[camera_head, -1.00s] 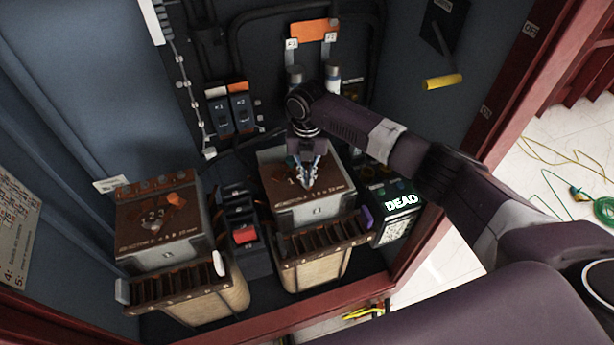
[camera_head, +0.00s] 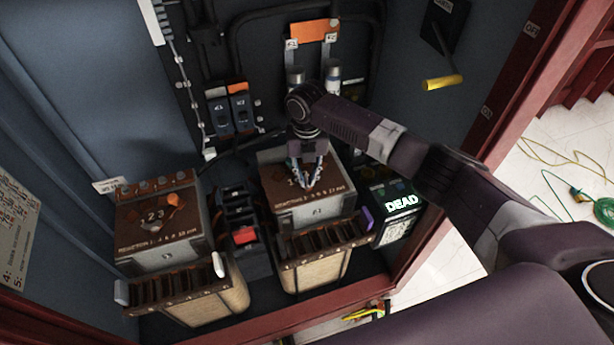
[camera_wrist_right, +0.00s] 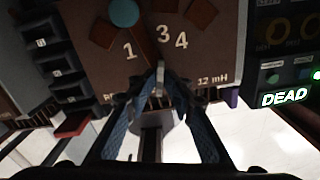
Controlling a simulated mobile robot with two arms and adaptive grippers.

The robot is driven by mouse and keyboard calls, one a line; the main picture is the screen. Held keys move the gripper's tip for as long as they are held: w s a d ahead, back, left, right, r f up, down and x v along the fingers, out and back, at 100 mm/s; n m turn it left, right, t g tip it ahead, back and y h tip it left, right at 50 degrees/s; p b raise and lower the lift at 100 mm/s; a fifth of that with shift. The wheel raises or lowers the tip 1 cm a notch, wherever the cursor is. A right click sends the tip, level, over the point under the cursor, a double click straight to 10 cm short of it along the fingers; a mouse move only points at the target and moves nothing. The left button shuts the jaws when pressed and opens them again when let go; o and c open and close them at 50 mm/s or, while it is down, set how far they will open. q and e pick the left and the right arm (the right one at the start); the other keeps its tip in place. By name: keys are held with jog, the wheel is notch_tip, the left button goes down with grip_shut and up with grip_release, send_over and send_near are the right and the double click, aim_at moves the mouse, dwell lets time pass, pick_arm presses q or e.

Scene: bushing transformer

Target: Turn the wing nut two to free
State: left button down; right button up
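My right gripper (camera_head: 310,186) points down over the brown, numbered top of the right-hand transformer unit (camera_head: 337,198). In the right wrist view its two blue-grey fingers (camera_wrist_right: 161,72) converge, with the tips close together. A small pale grey piece shows between the tips; I cannot tell if it is the wing nut or if they touch it. The numbers 1, 3 and 4 show on the brown top (camera_wrist_right: 195,65); a teal disc (camera_wrist_right: 125,12) lies near the top edge. No wing nut can be made out clearly. My left gripper is not in view.
A similar unit (camera_head: 140,240) with an orange piece (camera_head: 174,200) on its top stands at the left. Between the units is a dark block with a red part (camera_head: 244,236). A lit DEAD display (camera_head: 402,203) is close on the right. Red cabinet edges (camera_head: 420,255) frame the space.

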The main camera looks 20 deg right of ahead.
aim_at(307, 180)
jog(key=shift+s+f, duration=0.1)
jog(key=shift+f, duration=0.1)
jog(key=shift+r, duration=0.4)
notch_tip(307, 180, up, 11)
jog(key=shift+r, duration=0.2)
jog(key=shift+f, duration=0.1)
dwell(0.4)
